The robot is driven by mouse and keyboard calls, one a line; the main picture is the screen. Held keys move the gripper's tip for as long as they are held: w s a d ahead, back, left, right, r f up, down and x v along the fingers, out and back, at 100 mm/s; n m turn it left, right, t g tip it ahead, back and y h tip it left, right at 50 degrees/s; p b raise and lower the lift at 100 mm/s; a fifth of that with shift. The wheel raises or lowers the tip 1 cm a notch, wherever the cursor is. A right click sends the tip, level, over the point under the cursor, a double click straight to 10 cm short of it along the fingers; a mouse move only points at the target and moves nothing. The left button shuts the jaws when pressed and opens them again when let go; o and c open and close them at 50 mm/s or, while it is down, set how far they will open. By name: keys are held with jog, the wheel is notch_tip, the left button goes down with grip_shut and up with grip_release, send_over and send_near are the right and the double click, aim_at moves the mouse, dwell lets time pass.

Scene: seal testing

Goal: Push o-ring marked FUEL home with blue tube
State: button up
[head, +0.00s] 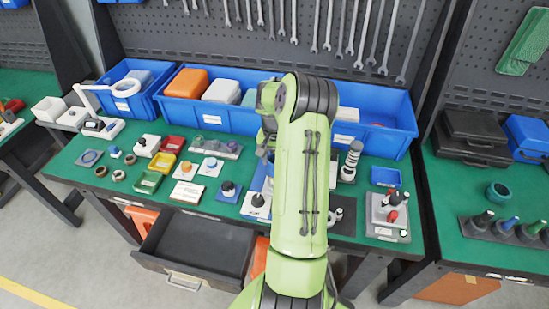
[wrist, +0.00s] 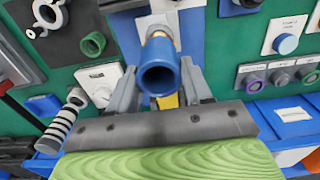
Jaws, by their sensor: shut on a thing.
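My gripper (wrist: 160,88) is shut on the blue tube (wrist: 160,78) in the wrist view, one grey finger on each side. The tube's open end faces the camera. A narrow metallic and orange-brown part (wrist: 158,36) shows just beyond the tube's far end, in front of a pale piece (wrist: 180,22). I cannot tell whether the tube touches it. No label reading FUEL is legible, and I cannot pick out that o-ring. In the head view my arm hides the tube and most of the gripper.
The green bench (head: 75,155) carries several plates with knobs, including a black knob on a white plate (head: 257,205). A black-and-white striped post (head: 352,160) stands right of my arm. Blue bins (head: 385,140) line the back. An open drawer (head: 195,250) juts out below.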

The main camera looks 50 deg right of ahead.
jog(key=shift+f+b, duration=1.4)
jog(key=shift+f, duration=0.6)
jog(key=shift+r, duration=0.1)
notch_tip(320, 180, up, 9)
jog(key=p, duration=0.6)
dwell(0.3)
